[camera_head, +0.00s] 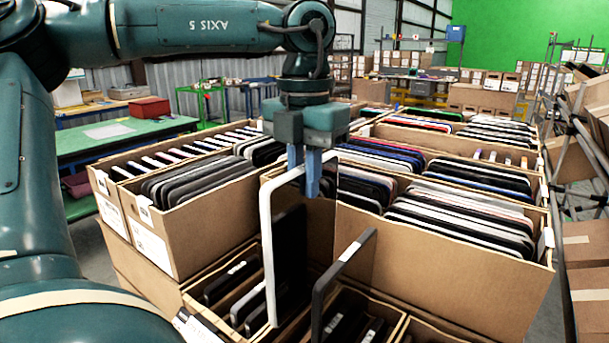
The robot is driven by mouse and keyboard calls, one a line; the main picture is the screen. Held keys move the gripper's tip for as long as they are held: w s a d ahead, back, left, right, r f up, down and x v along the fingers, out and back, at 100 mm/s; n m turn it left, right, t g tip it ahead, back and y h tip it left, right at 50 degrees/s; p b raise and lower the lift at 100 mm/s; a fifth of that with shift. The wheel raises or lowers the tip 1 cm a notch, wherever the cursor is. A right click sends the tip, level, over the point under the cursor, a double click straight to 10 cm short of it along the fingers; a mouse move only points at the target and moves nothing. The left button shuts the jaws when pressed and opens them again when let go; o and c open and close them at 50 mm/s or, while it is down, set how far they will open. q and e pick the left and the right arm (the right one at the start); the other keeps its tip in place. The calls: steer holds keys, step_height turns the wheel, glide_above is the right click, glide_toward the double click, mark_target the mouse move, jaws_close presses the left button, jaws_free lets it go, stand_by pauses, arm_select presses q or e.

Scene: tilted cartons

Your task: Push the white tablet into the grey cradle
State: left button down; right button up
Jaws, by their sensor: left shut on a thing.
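The white tablet (267,240) has a pale rim and hangs upright and slightly tilted below my left gripper (304,178). The blue fingers are shut on its top edge. Its lower end reaches down over the compartments of the lower front carton, and I cannot tell whether it touches anything there. A grey-edged upright frame (345,256) stands just to its right in the same carton; I cannot tell whether this is the grey cradle. No other cradle is clear to me. My right gripper is not in view.
A large carton (450,270) packed with tilted devices stands close on the right. Another filled carton (215,235) stands on the left. The lower carton's dividers (215,322) hold several dark devices. A green table (110,138) is at the back left.

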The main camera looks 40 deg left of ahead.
arm_select(q)
steer(key=shift+r, duration=0.25)
steer(key=shift+r+p, duration=1.4)
steer(key=shift+r, duration=0.1)
steer(key=shift+a+f, duration=0.1)
steer(key=shift+a, duration=0.05)
